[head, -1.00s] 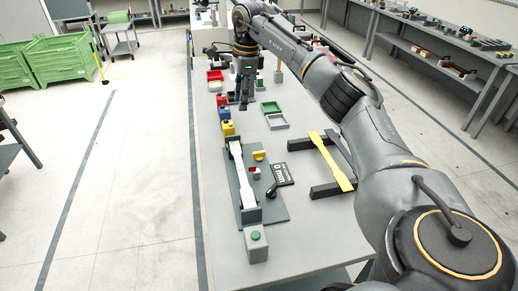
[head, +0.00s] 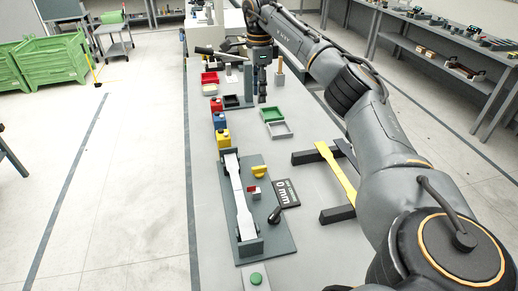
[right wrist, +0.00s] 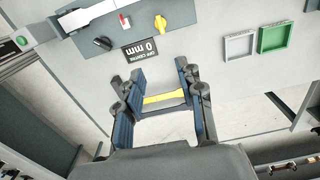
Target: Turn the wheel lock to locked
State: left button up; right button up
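The tensile rig has a grey base plate (head: 274,232) carrying a long white specimen (head: 237,195). On the plate are a yellow knob (head: 260,171), a small red-and-white switch (head: 253,191) and a black knob with a lever (head: 275,215). I cannot tell for sure which of these is the wheel lock. The right wrist view also shows the yellow knob (right wrist: 160,25), red switch (right wrist: 124,20) and black knob (right wrist: 103,43). My right gripper (head: 262,97) hangs beyond the rig, apart from it. Its fingers (right wrist: 160,92) are open and empty. My left gripper is out of view.
A display (head: 286,193) reading 0 mm stands beside the knobs. A green button (head: 256,278) is at the near end. A yellow strip on black supports (head: 338,214) lies to the right. Blue, red and yellow containers (head: 223,139) stand behind the rig; green and grey trays (head: 278,130) lie beyond.

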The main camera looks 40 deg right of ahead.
notch_tip(320, 180, down, 6)
jog(key=b, duration=1.5)
send_near(259, 167)
notch_tip(259, 167, down, 9)
jog(key=shift+r+p, duration=0.1)
jog(key=shift+p, duration=0.85)
grip_shut()
